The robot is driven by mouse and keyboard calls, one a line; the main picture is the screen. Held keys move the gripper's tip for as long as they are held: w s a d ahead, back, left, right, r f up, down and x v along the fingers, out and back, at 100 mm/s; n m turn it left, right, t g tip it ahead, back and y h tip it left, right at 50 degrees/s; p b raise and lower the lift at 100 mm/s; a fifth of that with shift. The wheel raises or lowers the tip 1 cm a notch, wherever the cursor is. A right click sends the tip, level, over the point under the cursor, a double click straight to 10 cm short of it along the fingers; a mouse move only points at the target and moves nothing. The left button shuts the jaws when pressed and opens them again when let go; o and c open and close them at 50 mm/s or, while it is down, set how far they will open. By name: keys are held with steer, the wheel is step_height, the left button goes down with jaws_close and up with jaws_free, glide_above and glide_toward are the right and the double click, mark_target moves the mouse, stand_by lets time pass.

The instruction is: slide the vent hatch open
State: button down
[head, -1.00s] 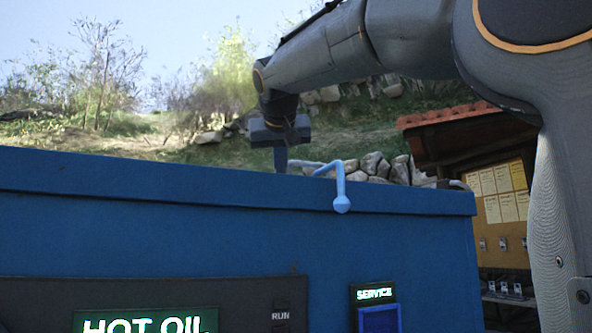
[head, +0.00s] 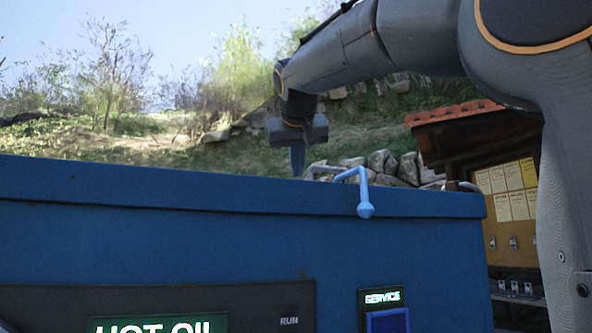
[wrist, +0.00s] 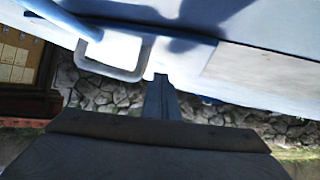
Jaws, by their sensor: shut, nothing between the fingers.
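My gripper (head: 297,160) is shut and empty, pointing down over the top of the blue cabinet (head: 200,240). A blue bent bar (head: 365,190) with a ball end hangs over the front edge. The hatch panel is hidden by the cabinet's edge in the head view, and its outline is unclear in the wrist view.
A tiled-roof board with yellow sheets (head: 510,205) stands to the right. Stones (head: 390,165) and a grassy slope lie behind.

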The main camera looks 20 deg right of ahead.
steer(key=shift+a+r+p, duration=0.45)
steer(key=shift+a+r, duration=0.05)
steer(key=shift+r, duration=0.25)
steer(key=shift+s, duration=0.1)
steer(key=s, duration=0.3)
steer(key=s+r+b, duration=0.1)
steer(key=s, duration=0.2)
steer(key=s+b, duration=0.1)
steer(key=s, duration=0.2)
steer(key=shift+s+a+r, duration=0.15)
steer(key=shift+s+r, duration=0.15)
steer(key=s+b, duration=0.1)
steer(key=b, duration=0.2)
steer(key=shift+s+r+b, duration=0.2)
steer(key=shift+s+b, duration=0.35)
steer(key=shift+s, duration=0.05)
